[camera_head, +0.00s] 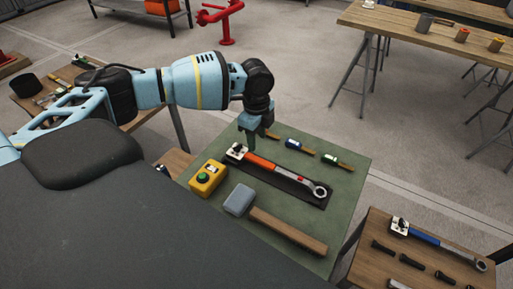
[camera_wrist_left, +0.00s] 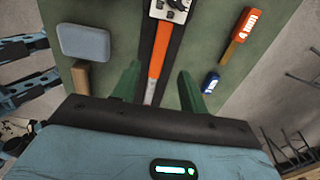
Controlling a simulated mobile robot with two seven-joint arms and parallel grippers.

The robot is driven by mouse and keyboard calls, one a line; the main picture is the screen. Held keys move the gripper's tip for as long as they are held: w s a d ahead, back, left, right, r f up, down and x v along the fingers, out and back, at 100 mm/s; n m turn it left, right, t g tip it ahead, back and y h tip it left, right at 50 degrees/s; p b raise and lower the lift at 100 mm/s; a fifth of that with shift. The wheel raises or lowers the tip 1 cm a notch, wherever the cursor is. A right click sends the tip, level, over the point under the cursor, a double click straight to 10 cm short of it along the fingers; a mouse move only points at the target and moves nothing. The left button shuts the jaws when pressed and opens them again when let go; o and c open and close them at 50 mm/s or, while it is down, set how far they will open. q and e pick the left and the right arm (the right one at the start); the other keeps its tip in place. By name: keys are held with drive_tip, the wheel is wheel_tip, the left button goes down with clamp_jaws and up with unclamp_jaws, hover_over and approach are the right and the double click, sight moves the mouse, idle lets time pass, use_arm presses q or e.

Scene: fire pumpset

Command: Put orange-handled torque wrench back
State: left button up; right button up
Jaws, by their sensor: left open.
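The orange-handled torque wrench (camera_head: 262,162) lies on a dark strip (camera_head: 300,194) on the green mat, its ring end to the right. A white piece with black parts (camera_head: 237,151) sits at its handle end. In the left wrist view the orange handle (camera_wrist_left: 158,50) runs up the picture. My left gripper (camera_head: 248,144) is above the mat near the handle end, with its green fingers pointing down. In the left wrist view its fingers (camera_wrist_left: 155,82) are apart on either side of the wrench's line, with nothing held. Contact with the wrench cannot be seen. My right gripper is out of view.
A blue-handled wrench (camera_head: 425,238) lies on a wooden table at right. Open floor lies beyond the mat.

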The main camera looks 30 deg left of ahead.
use_arm(q)
drive_tip(key=shift+r, duration=1.25)
